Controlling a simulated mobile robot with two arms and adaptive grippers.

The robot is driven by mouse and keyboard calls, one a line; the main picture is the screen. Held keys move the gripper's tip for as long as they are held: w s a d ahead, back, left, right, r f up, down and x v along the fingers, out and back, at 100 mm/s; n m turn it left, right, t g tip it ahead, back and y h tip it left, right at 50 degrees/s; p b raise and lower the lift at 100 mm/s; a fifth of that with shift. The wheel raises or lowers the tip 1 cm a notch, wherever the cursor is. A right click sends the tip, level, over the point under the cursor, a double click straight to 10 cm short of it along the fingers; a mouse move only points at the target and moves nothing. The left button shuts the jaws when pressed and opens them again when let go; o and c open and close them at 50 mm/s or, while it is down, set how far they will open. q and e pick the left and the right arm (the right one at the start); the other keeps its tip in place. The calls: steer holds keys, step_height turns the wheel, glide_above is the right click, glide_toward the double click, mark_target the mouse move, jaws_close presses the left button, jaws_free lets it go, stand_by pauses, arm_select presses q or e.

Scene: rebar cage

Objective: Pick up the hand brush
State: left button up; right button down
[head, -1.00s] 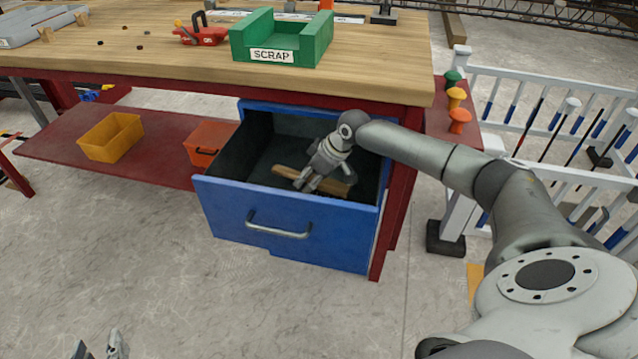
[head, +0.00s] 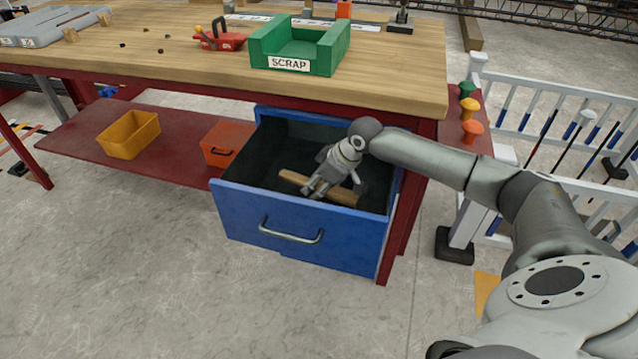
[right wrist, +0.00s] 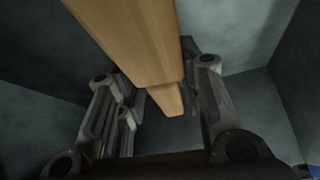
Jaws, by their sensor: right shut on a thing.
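The hand brush (head: 342,196) shows as a long wooden piece lying inside the open blue drawer (head: 300,228). Its wood also fills the upper middle of the right wrist view (right wrist: 135,40), running between my fingers. My right gripper (head: 314,190) reaches down into the drawer and is shut on the brush near its middle. In the right wrist view the fingers (right wrist: 165,112) stand on both sides of the wood. No bristles can be seen. My left gripper is not in view.
The drawer walls close around my right gripper. Above is a wooden bench top (head: 190,70) with a green SCRAP tray (head: 290,62) and a red tool (head: 220,40). A yellow bin (head: 130,135) and an orange box (head: 228,143) sit on the red shelf (head: 75,137). A white railing (head: 545,85) stands right.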

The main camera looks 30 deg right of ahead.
step_height(320, 180, up, 4)
steer(key=shift+f+p, duration=0.25)
steer(key=shift+p, duration=0.15)
step_height(320, 180, up, 7)
steer(key=shift+r+p, duration=0.1)
steer(key=shift+p, duration=0.9)
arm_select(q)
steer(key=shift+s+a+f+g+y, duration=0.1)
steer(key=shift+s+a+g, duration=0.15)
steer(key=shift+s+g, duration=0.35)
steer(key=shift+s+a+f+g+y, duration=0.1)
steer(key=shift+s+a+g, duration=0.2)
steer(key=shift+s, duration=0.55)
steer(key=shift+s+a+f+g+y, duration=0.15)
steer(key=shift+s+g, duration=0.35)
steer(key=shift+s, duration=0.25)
arm_select(e)
steer(key=shift+r, duration=0.65)
steer(key=c, duration=1.7)
jaws_free()
steer(key=shift+c, duration=0.9)
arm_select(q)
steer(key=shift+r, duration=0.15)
arm_select(e)
steer(key=shift+r, duration=0.1)
